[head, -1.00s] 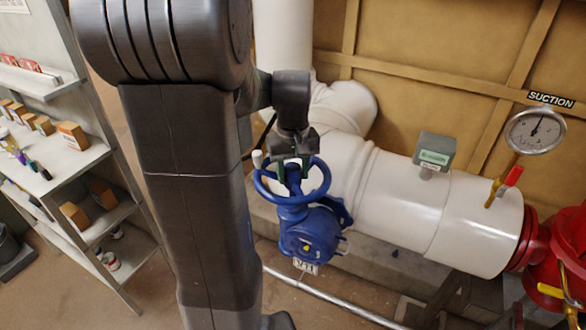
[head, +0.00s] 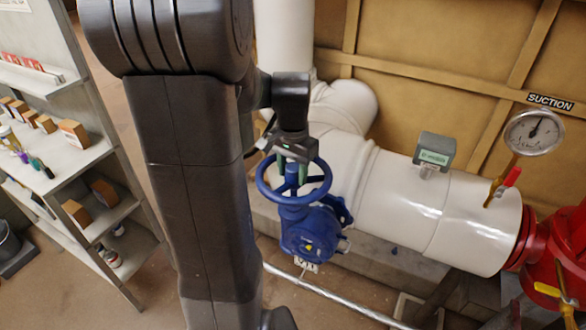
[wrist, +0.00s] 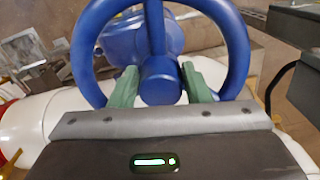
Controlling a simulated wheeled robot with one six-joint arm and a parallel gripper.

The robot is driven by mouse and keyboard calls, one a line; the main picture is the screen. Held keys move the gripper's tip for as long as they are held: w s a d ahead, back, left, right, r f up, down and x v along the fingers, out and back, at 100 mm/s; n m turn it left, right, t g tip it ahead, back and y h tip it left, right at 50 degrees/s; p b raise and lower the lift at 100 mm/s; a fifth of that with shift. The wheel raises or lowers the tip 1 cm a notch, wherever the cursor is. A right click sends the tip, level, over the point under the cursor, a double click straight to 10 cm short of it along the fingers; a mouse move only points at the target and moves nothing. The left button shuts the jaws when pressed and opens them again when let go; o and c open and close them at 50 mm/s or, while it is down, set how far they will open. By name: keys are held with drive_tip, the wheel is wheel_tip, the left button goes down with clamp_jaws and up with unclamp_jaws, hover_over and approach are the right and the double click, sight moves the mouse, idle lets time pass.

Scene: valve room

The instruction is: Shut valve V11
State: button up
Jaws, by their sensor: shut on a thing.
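The blue valve has a round blue handwheel (head: 265,190) facing up, on a blue body (head: 310,236) beside the white pipe. A small white tag (head: 308,267) hangs below it; its lettering is hard to read now but looked like V11 earlier. My gripper (head: 293,174) reaches down from above into the middle of the wheel. In the wrist view its two green fingers stand on either side of the hub (wrist: 160,82), shut on it, inside the blue rim (wrist: 236,50). The far side of the hub is hidden.
The thick white pipe (head: 400,210) runs right to a red flange (head: 522,240). A suction gauge (head: 533,132), a red-handled cock (head: 511,178) and a grey box (head: 433,152) sit along it. A shelf unit (head: 90,165) stands left. A thin pipe (head: 340,301) runs low in front.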

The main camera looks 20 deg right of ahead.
drive_tip(key=m, duration=0.4)
drive_tip(key=shift+w+d+m, duration=0.1)
drive_tip(key=shift+w+m, duration=0.05)
drive_tip(key=shift+m, duration=0.25)
drive_tip(key=m+p, duration=0.1)
drive_tip(key=m, duration=0.4)
drive_tip(key=o, duration=0.9)
drive_tip(key=shift+f, duration=0.1)
drive_tip(key=shift+c, duration=0.2)
drive_tip(key=shift+o, duration=0.5)
drive_tip(key=shift+d, duration=0.15)
